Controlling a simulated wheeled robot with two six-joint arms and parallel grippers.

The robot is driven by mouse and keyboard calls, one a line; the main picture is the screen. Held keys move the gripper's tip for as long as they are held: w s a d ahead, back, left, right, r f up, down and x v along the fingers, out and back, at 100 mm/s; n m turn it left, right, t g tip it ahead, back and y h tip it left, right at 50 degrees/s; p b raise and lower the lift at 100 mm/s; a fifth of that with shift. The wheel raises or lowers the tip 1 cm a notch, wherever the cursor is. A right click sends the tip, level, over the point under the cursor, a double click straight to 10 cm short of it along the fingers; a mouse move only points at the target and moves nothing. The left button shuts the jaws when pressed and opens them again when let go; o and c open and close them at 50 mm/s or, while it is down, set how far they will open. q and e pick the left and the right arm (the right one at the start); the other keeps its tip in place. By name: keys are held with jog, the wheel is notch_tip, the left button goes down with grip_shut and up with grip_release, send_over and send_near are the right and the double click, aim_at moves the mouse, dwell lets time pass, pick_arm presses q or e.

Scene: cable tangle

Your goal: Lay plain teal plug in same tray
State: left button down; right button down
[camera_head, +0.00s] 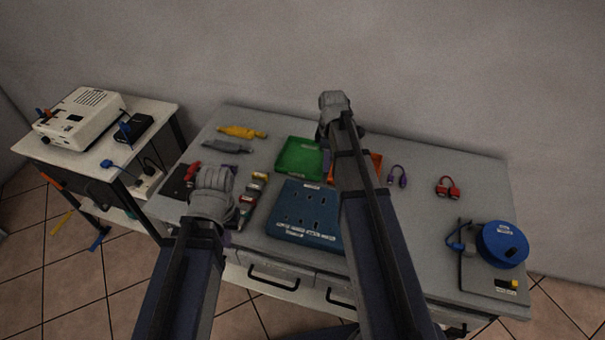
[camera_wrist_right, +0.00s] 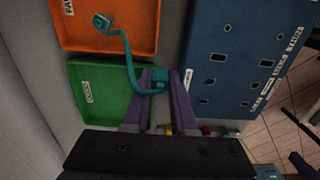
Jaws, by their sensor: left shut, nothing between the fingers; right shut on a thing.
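In the right wrist view my right gripper (camera_wrist_right: 160,90) is shut on a teal plug (camera_wrist_right: 160,76), at one end of a teal cable (camera_wrist_right: 130,62). The cable's other end plug (camera_wrist_right: 102,20) shows over the orange tray (camera_wrist_right: 135,42); I cannot tell if it touches the floor. The held plug is beside the green tray (camera_wrist_right: 92,98), near the blue board. In the head view the orange tray (camera_head: 374,163) is partly behind my right arm, and the teal cable is hidden. My left gripper (camera_head: 212,192) is shut and empty over the left of the table.
A blue board (camera_head: 300,212) with slots lies in front of the green tray (camera_head: 298,157). Yellow (camera_head: 242,132) and grey (camera_head: 226,146) connectors lie left; purple (camera_head: 397,177) and red (camera_head: 447,187) cables lie right. A blue reel (camera_head: 502,244) stands at front right. Back right is clear.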

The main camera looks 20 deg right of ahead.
jog(key=d+r+p, duration=0.1)
jog(key=d, duration=1.4)
jog(key=shift+w+r, duration=0.2)
jog(key=shift+w, duration=0.2)
jog(key=shift+d+f, duration=0.1)
notch_tip(320, 180, down, 8)
jog(key=b, duration=0.8)
jog(key=c, duration=0.7)
grip_release()
jog(key=shift+o, duration=0.2)
jog(key=shift+r, duration=0.2)
